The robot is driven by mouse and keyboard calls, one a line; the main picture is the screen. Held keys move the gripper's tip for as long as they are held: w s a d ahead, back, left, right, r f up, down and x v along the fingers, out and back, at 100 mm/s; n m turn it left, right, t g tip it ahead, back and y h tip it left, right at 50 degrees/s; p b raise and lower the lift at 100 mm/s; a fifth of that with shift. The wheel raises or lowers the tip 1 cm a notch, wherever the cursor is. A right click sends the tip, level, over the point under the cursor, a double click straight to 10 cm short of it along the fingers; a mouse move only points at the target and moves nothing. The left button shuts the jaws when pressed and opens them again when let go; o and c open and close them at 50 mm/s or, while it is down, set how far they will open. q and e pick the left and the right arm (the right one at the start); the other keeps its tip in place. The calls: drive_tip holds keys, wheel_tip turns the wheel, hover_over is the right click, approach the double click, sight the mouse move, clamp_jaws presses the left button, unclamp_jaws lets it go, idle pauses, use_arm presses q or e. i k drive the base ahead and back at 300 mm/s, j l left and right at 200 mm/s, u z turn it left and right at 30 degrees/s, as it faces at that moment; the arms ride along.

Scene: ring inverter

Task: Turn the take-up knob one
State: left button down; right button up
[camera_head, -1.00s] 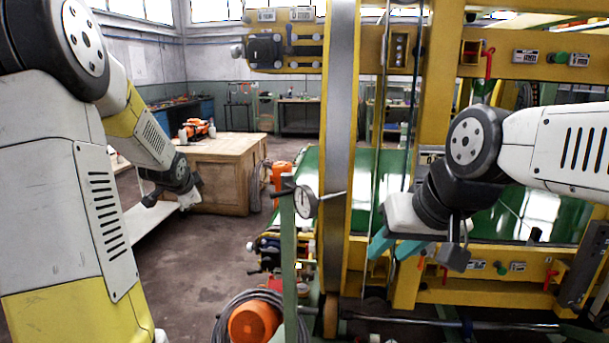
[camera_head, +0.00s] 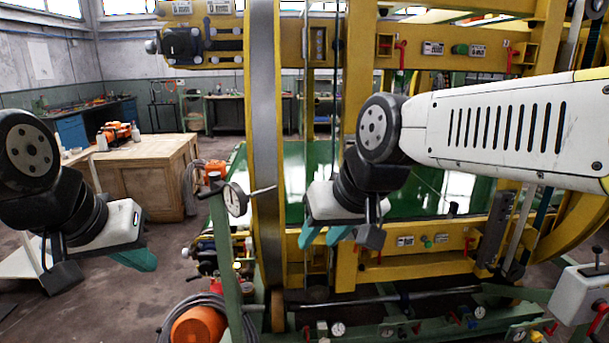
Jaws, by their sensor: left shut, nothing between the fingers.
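The yellow ring inverter (camera_head: 263,130) stands ahead, with a tall grey-faced ring edge. I cannot tell which knob is take-up knob one. Small green knobs (camera_head: 460,49) and red levers (camera_head: 402,50) sit on its upper beam, and more sit on the lower beam. My left gripper (camera_head: 138,259) is at the left, shut and empty, its teal fingers together and well apart from the machine.
A grey box (camera_head: 580,294) is at the lower right.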

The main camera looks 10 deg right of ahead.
sight(185, 252)
drive_tip(key=i+j+z, duration=0.2)
drive_tip(key=j+z, duration=0.2)
drive_tip(key=j, duration=1.1)
drive_tip(key=j+z, duration=0.4)
drive_tip(key=j, duration=1.05)
drive_tip(key=k+j+z, duration=0.1)
drive_tip(key=k+z, duration=0.4)
drive_tip(key=l+u, duration=0.25)
drive_tip(key=l, duration=0.4)
drive_tip(key=l+u, duration=0.25)
drive_tip(key=l, duration=0.45)
drive_tip(key=i, duration=0.05)
